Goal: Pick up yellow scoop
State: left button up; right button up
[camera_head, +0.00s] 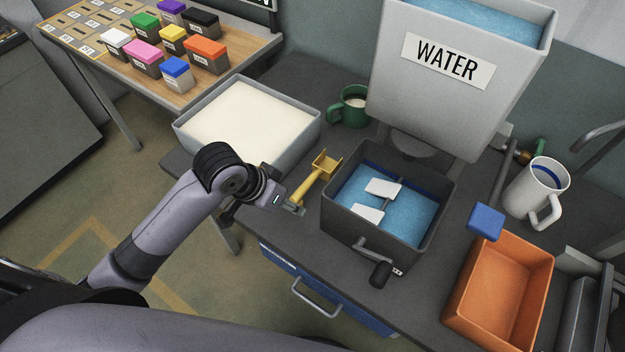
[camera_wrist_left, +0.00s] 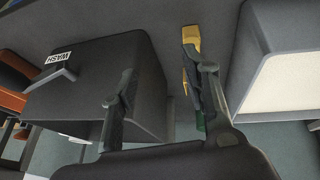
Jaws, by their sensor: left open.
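The yellow scoop (camera_head: 318,176) lies on the dark worktop between the tub of pale powder and the dark wash box, its square head pointing away from me. My left gripper (camera_head: 295,206) is at the near end of its handle. In the left wrist view the fingers of the gripper (camera_wrist_left: 168,76) are spread apart with nothing gripped. The scoop (camera_wrist_left: 191,38) shows there close to the inner side of the right finger, which partly covers it. I cannot tell whether they touch. My right gripper is not in view.
The grey tub of powder (camera_head: 189,137) stands left of the scoop. The dark wash box (camera_head: 345,225) with blue water and a crank stands right of it. A green mug (camera_head: 338,116) is behind. An orange bin (camera_head: 468,315), white jug (camera_head: 527,190) and water tank (camera_head: 400,95) stand further right.

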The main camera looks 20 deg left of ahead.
pick_arm(q)
jog(key=w+a+r, duration=0.4)
jog(key=w+r, duration=0.1)
jog(key=w, duration=0.1)
jog(key=p, duration=0.2)
send_near(305, 183)
jog(key=shift+n, duration=0.3)
jog(key=x, duration=0.6)
jog(key=shift+d, duration=0.2)
jog(key=p+x, duration=0.1)
jog(key=x, duration=0.2)
jog(key=shift+w+f, duration=0.1)
jog(key=shift+f, duration=0.35)
jog(key=shift+w+d+f, duration=0.1)
jog(key=shift+w+f, duration=0.1)
jog(key=shift+f, duration=0.4)
jog(key=shift+c, duration=0.2)
grip_shut()
